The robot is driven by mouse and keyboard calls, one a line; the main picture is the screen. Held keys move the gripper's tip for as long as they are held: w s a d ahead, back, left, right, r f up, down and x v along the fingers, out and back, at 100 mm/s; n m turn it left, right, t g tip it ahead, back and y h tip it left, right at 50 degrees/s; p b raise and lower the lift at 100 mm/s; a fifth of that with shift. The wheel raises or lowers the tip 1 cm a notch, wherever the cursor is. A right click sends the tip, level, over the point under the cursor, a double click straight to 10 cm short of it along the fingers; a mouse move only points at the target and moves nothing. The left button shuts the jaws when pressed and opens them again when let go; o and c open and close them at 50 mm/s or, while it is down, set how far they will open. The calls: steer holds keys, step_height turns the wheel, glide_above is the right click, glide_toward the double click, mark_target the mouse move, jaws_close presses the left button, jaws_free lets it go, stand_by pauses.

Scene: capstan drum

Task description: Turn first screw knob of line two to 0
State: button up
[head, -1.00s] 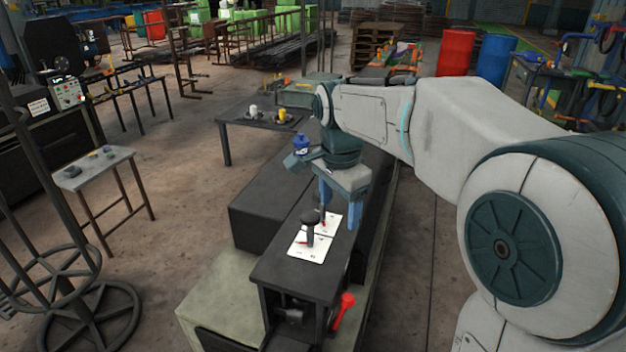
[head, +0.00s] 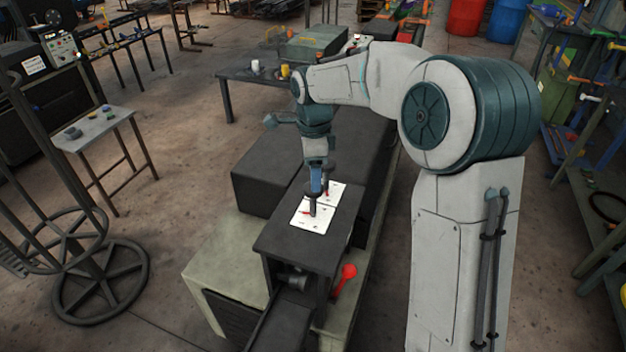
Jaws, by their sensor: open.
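Two white plates with small red marks lie on top of the dark machine housing (head: 275,238). The front plate (head: 304,222) carries a dark upright knob (head: 313,208). The rear plate (head: 337,188) sits just behind it, with another dark knob partly hidden by my gripper. My gripper (head: 316,192) points down with its blue fingers at the front knob, seen nearly edge-on. It is open, and I cannot tell whether the fingers touch the knob. Figures on the plates are too small to read.
A red-knobbed lever (head: 348,272) sticks out at the housing's front right. A dark block (head: 268,168) stands left of the plates. A small table (head: 92,130) with several parts stands at the left, and a dark table (head: 232,75) stands behind.

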glide_above(313, 202)
steer(key=shift+w+f, duration=0.2)
steer(key=shift+f, duration=0.9)
steer(key=shift+w+f, duration=0.15)
steer(key=shift+f, duration=0.95)
steer(key=shift+c, duration=0.3)
steer(key=c, duration=0.9)
